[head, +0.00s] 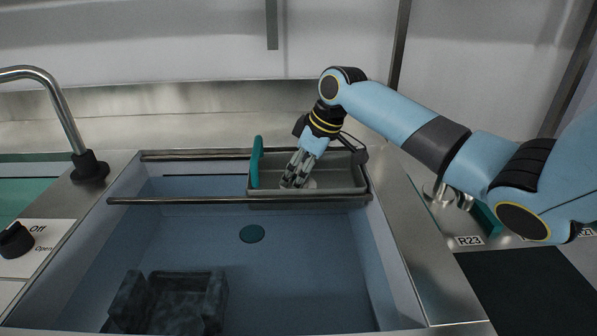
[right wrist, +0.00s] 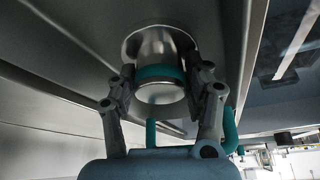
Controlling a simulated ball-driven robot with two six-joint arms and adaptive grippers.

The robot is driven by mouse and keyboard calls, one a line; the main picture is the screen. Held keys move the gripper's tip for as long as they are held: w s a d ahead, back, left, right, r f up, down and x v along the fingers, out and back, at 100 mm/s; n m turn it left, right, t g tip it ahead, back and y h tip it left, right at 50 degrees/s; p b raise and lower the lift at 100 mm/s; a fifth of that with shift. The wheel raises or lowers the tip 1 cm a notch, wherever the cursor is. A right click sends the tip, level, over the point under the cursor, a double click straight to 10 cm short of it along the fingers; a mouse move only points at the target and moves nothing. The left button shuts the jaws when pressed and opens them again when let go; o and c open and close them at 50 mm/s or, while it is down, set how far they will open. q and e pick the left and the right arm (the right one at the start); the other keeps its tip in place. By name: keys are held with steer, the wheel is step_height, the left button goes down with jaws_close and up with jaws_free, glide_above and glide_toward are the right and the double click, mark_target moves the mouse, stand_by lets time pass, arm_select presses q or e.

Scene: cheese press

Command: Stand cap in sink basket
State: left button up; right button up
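A metal cylindrical piece with a teal band and a wider round flange, which looks like the cap (right wrist: 160,50), stands in the grey sink basket (head: 330,191). In the head view only a pale bit of its rim (head: 311,184) shows beneath my fingers. My right gripper (head: 296,178) reaches down into the basket. In the right wrist view its two fingers (right wrist: 163,85) are spread on either side of the cap near the teal band. I cannot tell whether they press on it. My left gripper is not in view.
A teal upright piece (head: 257,162) rises at the basket's left end. A front rail (head: 180,201) crosses the blue sink (head: 310,260). A dark block-shaped object (head: 170,300) and a teal drain disc (head: 252,233) are in the sink. A faucet (head: 65,115) stands left.

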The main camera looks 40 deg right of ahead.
steer(key=shift+o, duration=1.3)
steer(key=shift+r, duration=0.2)
steer(key=p+v, duration=0.2)
steer(key=v, duration=1)
steer(key=shift+s+f, duration=0.1)
steer(key=shift+f, duration=0.05)
